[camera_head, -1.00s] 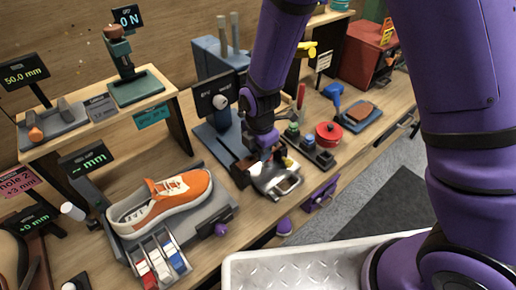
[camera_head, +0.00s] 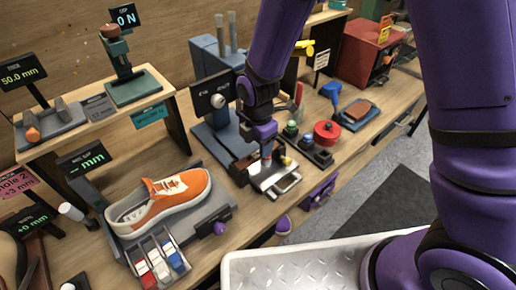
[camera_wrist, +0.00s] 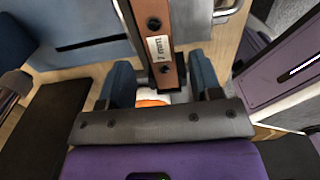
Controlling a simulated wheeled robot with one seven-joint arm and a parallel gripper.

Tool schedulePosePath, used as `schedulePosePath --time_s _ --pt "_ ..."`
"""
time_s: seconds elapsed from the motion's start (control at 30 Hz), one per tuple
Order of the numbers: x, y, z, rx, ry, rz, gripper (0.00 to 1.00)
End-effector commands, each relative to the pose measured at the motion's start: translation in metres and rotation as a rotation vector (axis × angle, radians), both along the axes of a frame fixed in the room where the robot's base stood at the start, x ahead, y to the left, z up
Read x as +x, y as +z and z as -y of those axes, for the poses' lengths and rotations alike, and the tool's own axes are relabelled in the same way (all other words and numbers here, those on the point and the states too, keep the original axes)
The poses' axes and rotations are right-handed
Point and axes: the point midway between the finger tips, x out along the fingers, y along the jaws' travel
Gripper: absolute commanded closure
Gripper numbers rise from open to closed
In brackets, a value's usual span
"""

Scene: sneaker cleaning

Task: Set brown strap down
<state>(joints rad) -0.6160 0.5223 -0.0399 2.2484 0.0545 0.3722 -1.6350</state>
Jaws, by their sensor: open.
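In the wrist view a brown strap (camera_wrist: 158,35) with dark holes and a small white label runs away from me. Its near end lies between the two blue fingers of my gripper (camera_wrist: 160,75). The fingers stand apart, with a visible gap on each side of the strap. In the head view my gripper (camera_head: 266,152) is low over a pale metal fixture (camera_head: 276,178) at the bench's front edge. I cannot make out the strap clearly there, and what bears its far end is hidden.
An orange sneaker (camera_head: 165,201) lies on a grey stand to the left. A red pot (camera_head: 327,133) and green-topped jars are to the right. A blue machine (camera_head: 215,130) stands behind my gripper. A white tray (camera_head: 300,243) is in front.

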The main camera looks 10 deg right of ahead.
Motion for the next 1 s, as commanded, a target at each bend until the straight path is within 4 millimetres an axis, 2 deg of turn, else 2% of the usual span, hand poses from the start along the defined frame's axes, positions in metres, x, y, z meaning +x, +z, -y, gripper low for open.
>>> schedulePosePath --time_s 0.03,0.2,0.4,0.47,0.5,1.0 --pt "0.001 0.011 -0.001 0.004 -0.001 0.004 0.42" --pt "0.002 0.042 -0.002 0.004 0.0 0.004 0.42" --pt "0.002 0.068 -0.002 0.003 -0.001 0.002 0.42" --pt "0.001 0.072 -0.001 0.002 -0.001 0.001 0.42" --pt "0.001 0.075 -0.001 0.001 -0.001 0.001 0.36" --pt "-0.002 0.075 -0.002 -0.007 0.0 -0.012 0.36"
